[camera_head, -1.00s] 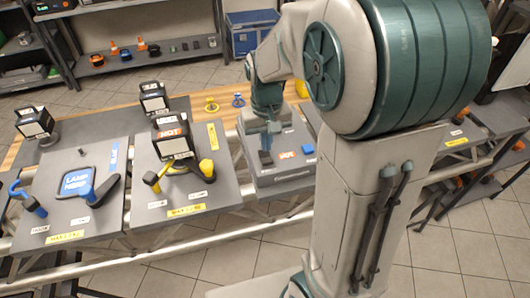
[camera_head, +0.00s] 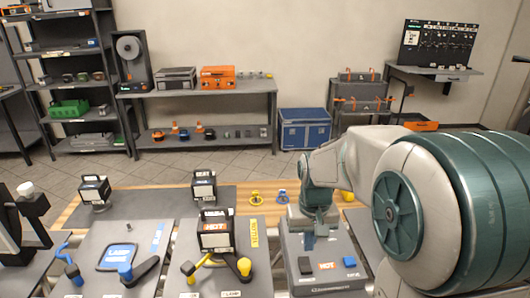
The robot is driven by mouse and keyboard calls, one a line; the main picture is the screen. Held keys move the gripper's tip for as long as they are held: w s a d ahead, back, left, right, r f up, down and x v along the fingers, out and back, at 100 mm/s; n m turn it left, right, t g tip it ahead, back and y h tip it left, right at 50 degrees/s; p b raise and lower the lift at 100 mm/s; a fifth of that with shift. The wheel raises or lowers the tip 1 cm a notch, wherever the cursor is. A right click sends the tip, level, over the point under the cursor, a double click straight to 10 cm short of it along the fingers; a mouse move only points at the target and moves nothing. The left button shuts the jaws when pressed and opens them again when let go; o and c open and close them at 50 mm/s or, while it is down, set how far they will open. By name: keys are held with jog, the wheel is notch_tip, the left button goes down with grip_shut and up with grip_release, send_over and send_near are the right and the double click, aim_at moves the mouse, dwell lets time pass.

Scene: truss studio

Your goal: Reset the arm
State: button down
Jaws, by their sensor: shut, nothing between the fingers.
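My gripper (camera_head: 312,232) hangs from my bent arm on the right side of the head view. It points down over the back part of a grey panel (camera_head: 334,284) on the bench. It appears shut, with nothing seen in it. The fingertips are small and blend with the panel, so I cannot tell how high above it they are. A dark block (camera_head: 306,265), an orange label (camera_head: 327,266) and a blue block (camera_head: 349,262) are on the panel in front of my gripper.
Shelves (camera_head: 205,92) and a blue chest (camera_head: 305,130) stand behind. My arm hides the bench's right part.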

jog(key=s+r+t, duration=0.1)
jog(key=s+r, duration=0.1)
jog(key=s, duration=0.5)
jog(key=s+r+t, duration=0.2)
jog(key=s+r, duration=0.1)
jog(key=s, duration=0.4)
jog(key=shift+s+r, duration=0.15)
jog(key=shift+r, duration=0.15)
